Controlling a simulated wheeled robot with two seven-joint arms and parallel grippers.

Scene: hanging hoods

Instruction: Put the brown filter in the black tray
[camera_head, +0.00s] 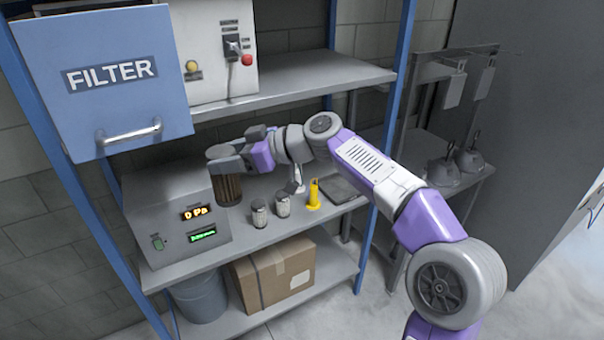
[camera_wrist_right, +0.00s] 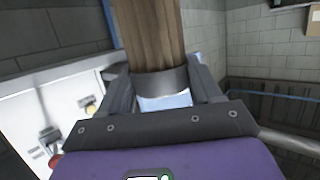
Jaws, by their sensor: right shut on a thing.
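The brown filter (camera_head: 228,190) is a ribbed brown cylinder with a grey top. In the right wrist view the two fingers close around the dark collar of the filter (camera_wrist_right: 153,35). The black tray (camera_head: 344,190) appears as a dark, flat, empty piece on the middle shelf, right of the filter, partly hidden by my right arm. My left gripper is not in view.
Two small jars (camera_head: 270,209) and a yellow bottle-like object (camera_head: 313,195) stand between the filter and the tray. The grey machine (camera_head: 178,225) is at left. A blue FILTER hood (camera_head: 105,80) and an upper shelf (camera_head: 295,92) overhang the area. A cardboard box (camera_head: 275,275) sits below.

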